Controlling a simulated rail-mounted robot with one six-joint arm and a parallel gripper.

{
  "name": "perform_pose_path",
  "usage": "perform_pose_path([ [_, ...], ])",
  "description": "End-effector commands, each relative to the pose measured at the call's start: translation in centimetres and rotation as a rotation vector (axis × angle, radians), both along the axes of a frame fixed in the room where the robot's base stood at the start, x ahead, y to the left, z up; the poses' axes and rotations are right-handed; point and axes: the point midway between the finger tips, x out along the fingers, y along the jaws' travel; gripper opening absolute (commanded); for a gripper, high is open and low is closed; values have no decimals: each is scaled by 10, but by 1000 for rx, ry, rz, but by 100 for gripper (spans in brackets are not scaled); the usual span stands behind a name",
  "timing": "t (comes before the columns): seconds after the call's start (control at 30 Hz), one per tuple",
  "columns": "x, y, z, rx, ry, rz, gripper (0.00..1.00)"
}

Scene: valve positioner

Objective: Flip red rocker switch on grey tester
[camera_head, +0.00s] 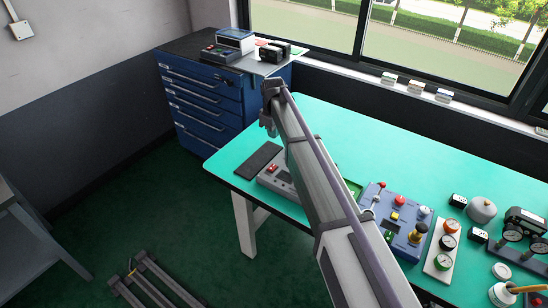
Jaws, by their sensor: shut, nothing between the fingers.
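A grey box (283,186) that looks like the tester lies on the near left part of the green table, partly hidden behind my arm. A small red part (272,169), which looks like the rocker switch, shows on its top; which way it is tipped is too small to tell. My gripper (269,130) is at the far end of my arm, up and left of the grey box in the picture. It is shut and empty, and looks apart from the box.
A dark flat pad (257,161) lies left of the grey box. A blue drawer cabinet (205,105) with devices on top stands behind. The table's far middle is clear.

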Motion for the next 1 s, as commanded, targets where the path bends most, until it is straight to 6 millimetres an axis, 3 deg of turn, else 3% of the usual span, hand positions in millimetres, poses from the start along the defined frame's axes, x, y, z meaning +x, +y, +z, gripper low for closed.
perform_pose_path([
  [0.3, -1, -1, -1, 0, 0, 4, 0],
  [0.47, -1, -1, -16, 0, 0, 3, 0],
  [1.0, -1, -2, -129, 0, 0, 1, 0],
])
